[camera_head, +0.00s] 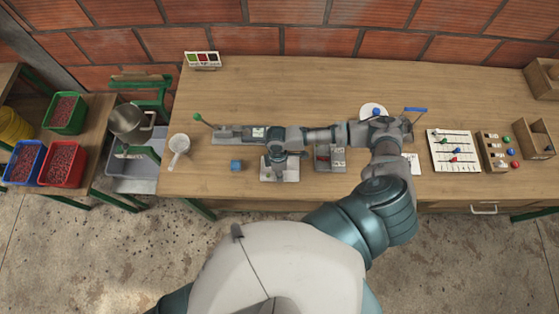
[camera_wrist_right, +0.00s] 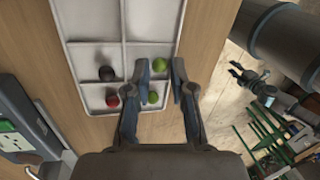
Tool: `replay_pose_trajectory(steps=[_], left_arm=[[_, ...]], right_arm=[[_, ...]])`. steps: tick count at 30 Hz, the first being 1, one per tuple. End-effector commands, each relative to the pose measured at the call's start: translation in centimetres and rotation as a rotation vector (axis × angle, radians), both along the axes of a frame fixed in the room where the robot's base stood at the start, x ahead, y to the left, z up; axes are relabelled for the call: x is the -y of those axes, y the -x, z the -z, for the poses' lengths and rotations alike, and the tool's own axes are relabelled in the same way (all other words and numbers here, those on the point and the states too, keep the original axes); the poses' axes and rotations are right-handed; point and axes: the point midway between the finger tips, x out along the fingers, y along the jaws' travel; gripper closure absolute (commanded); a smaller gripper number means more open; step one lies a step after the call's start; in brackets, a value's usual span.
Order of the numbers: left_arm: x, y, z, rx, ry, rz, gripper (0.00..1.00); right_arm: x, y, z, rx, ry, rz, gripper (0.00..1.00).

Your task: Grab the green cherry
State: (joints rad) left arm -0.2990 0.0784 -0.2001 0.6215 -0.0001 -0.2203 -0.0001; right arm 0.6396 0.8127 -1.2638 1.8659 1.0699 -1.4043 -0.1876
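Two green cherries lie in the white compartment tray (camera_wrist_right: 92,18) in the right wrist view. The farther green cherry (camera_wrist_right: 159,64) is between my right gripper's fingertips (camera_wrist_right: 160,72), with a gap visible to at least the right finger. The nearer green cherry (camera_wrist_right: 152,98) also lies between the fingers, lower in the picture. A dark cherry (camera_wrist_right: 107,73) and a red cherry (camera_wrist_right: 112,101) lie to the left, outside the fingers. My right gripper (camera_head: 279,174) is open and points down over the tray (camera_head: 295,172) in the head view. My left gripper does not show.
A white board (camera_head: 451,151) lies farther right. Crates of red cherries (camera_head: 62,164) stand at the far left.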

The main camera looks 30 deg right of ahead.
Motion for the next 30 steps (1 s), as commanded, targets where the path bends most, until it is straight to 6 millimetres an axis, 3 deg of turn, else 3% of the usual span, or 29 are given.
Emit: replay_pose_trajectory(steps=[5, 6, 8, 22, 30], left_arm=[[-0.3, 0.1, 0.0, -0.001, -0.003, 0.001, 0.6], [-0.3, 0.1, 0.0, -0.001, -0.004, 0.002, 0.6], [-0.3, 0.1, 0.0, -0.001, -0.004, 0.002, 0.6], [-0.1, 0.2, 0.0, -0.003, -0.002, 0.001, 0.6], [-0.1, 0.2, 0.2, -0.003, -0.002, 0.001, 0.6]], right_arm=[[0.1, 0.0, 0.0, 0.0, 0.0, 0.0, 0.77], [0.1, 0.1, 0.0, 0.0, 0.0, 0.0, 0.87], [0.1, 0.0, 0.0, -0.001, 0.0, 0.0, 0.92], [0.0, 0.0, -0.4, 0.0, 0.001, 0.0, 0.93], [0.1, 0.0, -3.5, 0.003, -0.001, -0.001, 0.93]])
